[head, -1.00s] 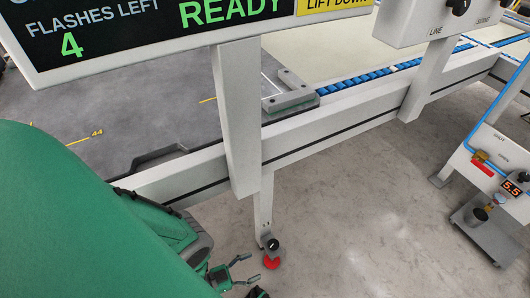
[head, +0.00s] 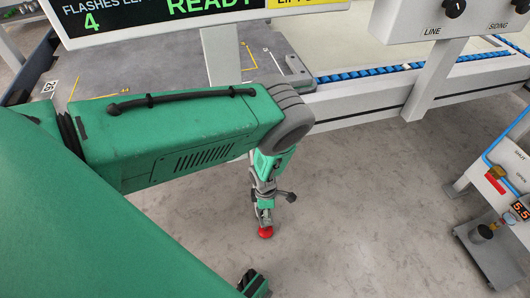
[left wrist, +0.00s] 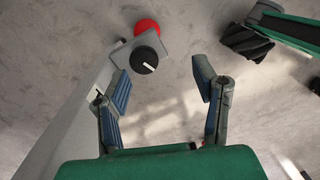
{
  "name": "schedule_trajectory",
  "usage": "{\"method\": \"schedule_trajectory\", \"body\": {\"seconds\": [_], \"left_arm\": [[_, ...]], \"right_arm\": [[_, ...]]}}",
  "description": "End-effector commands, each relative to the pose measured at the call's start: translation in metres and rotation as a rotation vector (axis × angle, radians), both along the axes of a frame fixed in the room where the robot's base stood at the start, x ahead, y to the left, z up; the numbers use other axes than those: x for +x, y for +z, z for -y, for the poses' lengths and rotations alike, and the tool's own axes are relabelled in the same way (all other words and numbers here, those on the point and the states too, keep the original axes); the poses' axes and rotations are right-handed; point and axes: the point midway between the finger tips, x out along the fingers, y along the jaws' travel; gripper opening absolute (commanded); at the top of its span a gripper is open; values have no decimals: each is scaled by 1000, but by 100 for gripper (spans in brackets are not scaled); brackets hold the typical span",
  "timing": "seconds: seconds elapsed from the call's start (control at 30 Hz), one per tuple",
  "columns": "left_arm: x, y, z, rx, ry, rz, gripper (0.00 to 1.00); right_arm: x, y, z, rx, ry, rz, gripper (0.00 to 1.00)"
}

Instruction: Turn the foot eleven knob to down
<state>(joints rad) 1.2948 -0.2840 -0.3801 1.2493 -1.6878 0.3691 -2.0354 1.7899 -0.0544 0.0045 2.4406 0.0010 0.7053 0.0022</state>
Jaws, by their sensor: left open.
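The black knob (left wrist: 145,60) with a white pointer line sits on a grey bracket in the left wrist view. Its line runs towards the lower right edge of the knob. The red foot (left wrist: 147,27) is just above it there, and the red foot also shows in the head view (head: 265,232). My left gripper (left wrist: 162,85) is open, with the knob beyond and slightly left of the middle between its fingertips, apart from them. In the head view my left gripper (head: 266,207) hangs above the red foot and largely covers the knob. My right gripper is not in view.
A white post or rail (left wrist: 60,125) runs close along the left finger in the wrist view. The bench rail (head: 365,103) crosses behind my arm. A stand with a red handle (head: 495,183) and a 5.5 readout (head: 520,210) is at right. The floor between is clear.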

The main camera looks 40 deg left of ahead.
Motion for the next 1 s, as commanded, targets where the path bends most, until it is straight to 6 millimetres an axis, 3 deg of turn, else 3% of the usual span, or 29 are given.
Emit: {"method": "schedule_trajectory", "body": {"seconds": [0.17,0.6,1.0], "left_arm": [[15,9,-15,65,-141,35,54],[15,-53,-14,72,-144,35,54],[15,-62,-15,66,-142,36,54]], "right_arm": [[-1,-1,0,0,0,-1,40],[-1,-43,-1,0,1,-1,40],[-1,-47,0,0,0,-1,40]]}}
